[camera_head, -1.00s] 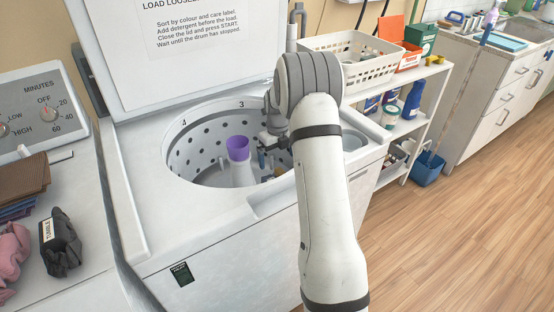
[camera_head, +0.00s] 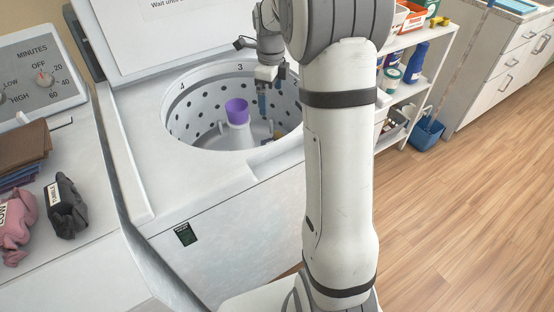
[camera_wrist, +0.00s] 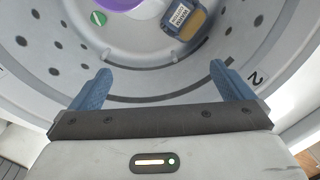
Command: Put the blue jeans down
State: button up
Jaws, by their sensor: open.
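My gripper (camera_head: 266,104) is open and empty, pointing down inside the washer drum (camera_head: 178,128), near its back right side. In the wrist view its two blue fingers (camera_wrist: 159,74) stand wide apart with nothing between them. A small dark blue bundle with a white label (camera_wrist: 180,16) lies on the drum floor beyond the fingertips, apart from them. It looks like the blue jeans, but the label is too small to read. A tan thing (camera_wrist: 201,19) lies against it. In the head view the bundle is mostly hidden by the drum rim.
A purple-topped agitator (camera_head: 237,112) stands in the middle of the drum. The raised lid (camera_head: 165,40) is behind. Left of the washer, a grey bundle (camera_head: 66,208), a pink bundle (camera_head: 15,225) and folded cloths (camera_head: 22,150) lie on the neighbouring machine. A shelf (camera_head: 418,105) stands to the right.

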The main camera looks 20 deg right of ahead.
jog(key=s+a+r+n, duration=0.1)
jog(key=s+a+n, duration=0.3)
jog(key=s+n, duration=0.9)
jog(key=s+a+r+n+t, duration=0.1)
jog(key=s+a+n, duration=0.4)
jog(key=s+n, duration=0.8)
jog(key=shift+s+t, duration=0.3)
jog(key=shift+s, duration=0.5)
